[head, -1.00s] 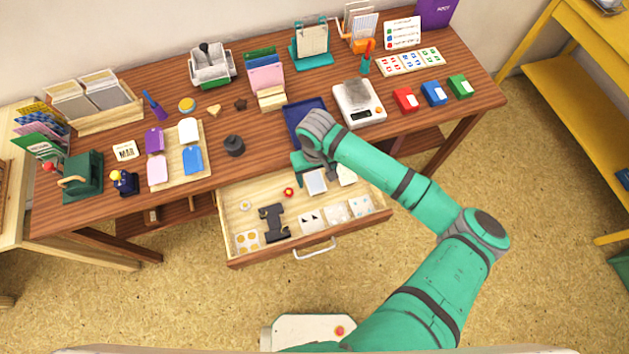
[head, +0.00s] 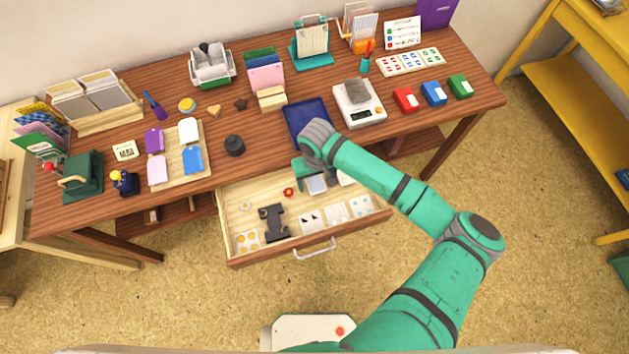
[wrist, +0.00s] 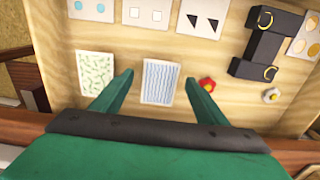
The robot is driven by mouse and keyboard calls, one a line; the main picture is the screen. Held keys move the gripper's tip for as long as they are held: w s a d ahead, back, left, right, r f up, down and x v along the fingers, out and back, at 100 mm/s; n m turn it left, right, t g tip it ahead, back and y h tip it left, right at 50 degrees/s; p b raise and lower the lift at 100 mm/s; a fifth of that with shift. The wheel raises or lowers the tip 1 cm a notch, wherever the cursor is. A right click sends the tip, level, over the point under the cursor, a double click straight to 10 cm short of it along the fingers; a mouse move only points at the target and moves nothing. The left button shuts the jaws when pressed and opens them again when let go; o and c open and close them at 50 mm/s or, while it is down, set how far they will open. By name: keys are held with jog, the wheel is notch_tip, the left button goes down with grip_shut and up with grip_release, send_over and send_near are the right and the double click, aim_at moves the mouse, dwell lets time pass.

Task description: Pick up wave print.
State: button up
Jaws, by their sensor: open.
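The wave print (wrist: 161,82), a pale card with blue wavy lines, lies flat in the open drawer. In the wrist view it sits between the spread fingers of my gripper (wrist: 159,82), with a gap on each side. My gripper is open and empty; whether its tips are level with the card or above it I cannot tell. In the head view the wave print (head: 317,185) is partly covered by my gripper (head: 309,175).
A green leaf-patterned card (wrist: 95,73) lies left of the wave print in the wrist view. The wooden drawer front (head: 318,242) and the desk edge bound the space.

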jog(key=shift+f, duration=0.1)
jog(key=c, duration=1.1)
